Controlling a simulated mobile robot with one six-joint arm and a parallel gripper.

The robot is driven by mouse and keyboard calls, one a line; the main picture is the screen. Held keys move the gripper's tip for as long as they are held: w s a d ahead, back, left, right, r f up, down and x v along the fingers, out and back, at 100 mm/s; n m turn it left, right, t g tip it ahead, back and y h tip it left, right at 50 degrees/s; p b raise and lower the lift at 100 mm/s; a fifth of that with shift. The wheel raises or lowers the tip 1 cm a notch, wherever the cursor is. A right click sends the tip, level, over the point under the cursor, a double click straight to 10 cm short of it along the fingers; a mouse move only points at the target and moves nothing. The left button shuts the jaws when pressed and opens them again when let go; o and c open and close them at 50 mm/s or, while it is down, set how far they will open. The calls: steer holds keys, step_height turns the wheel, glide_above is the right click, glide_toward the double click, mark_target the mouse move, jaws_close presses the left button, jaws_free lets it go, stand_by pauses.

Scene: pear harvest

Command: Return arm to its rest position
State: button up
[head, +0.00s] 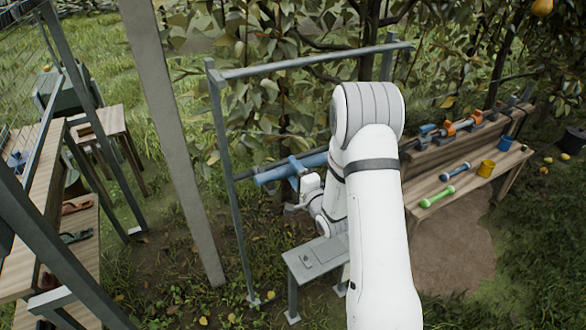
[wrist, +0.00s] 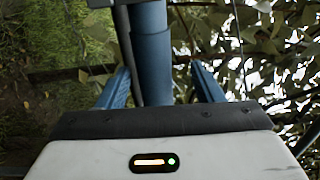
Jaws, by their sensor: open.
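My white arm (head: 372,200) reaches up from the bottom of the head view and bends down behind itself toward a metal frame. My gripper (wrist: 159,70) is open, its two blue fingers apart in the wrist view. A blue cylinder (wrist: 151,50) stands between and beyond the fingers, with a gap on each side. In the head view this blue cylinder (head: 270,175) lies nearly level at the frame, with my gripper (head: 295,173) at its right part. Whether the fingers touch it cannot be told. Part of the wrist is hidden behind the arm.
A grey metal frame (head: 222,160) stands around the gripper, with a small grey stand (head: 318,262) below. Branches hang behind; shelves stand left.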

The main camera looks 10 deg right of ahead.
steer(key=v, duration=0.5)
steer(key=shift+d, duration=0.1)
steer(key=s+d+r+n+g+h+p, duration=0.25)
steer(key=s+r+n+g+h, duration=0.4)
steer(key=r, duration=0.35)
steer(key=s+a+r+n+g+p, duration=0.1)
steer(key=s+r+n+g, duration=0.3)
steer(key=s, duration=0.8)
steer(key=s+a+r+n+g+p, duration=0.2)
steer(key=s+r+n+g, duration=0.2)
steer(key=s, duration=0.8)
steer(key=shift+s+y, duration=0.15)
steer(key=shift+y, duration=0.3)
steer(key=shift+r, duration=0.1)
